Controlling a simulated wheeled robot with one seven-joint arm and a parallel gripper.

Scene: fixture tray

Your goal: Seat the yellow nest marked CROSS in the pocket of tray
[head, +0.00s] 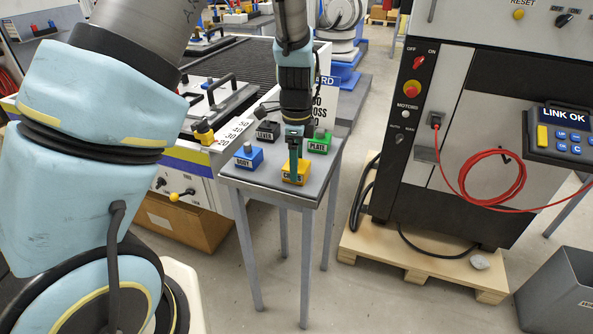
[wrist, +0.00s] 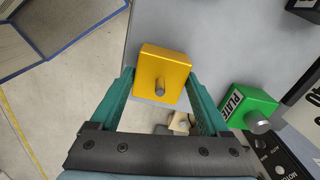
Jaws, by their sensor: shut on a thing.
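The yellow nest (head: 295,173) stands on a small grey table (head: 275,182) in the head view, near its front edge. It also shows in the wrist view (wrist: 163,72) as a yellow block with a grey peg on its near face. My gripper (wrist: 160,88) has its two green fingers on either side of the yellow nest and is shut on it. In the head view my gripper (head: 295,150) comes down on the nest from above and hides part of it. Its marking cannot be read. The tray with its pocket cannot be made out for certain.
On the same table are a blue block (head: 249,157) at left, a black block marked LEVER (head: 267,132) behind, and a green block marked PLATE (head: 319,143) at right. A bench with a black-handled plate (head: 222,95) stands at left. A cabinet (head: 458,120) stands at right.

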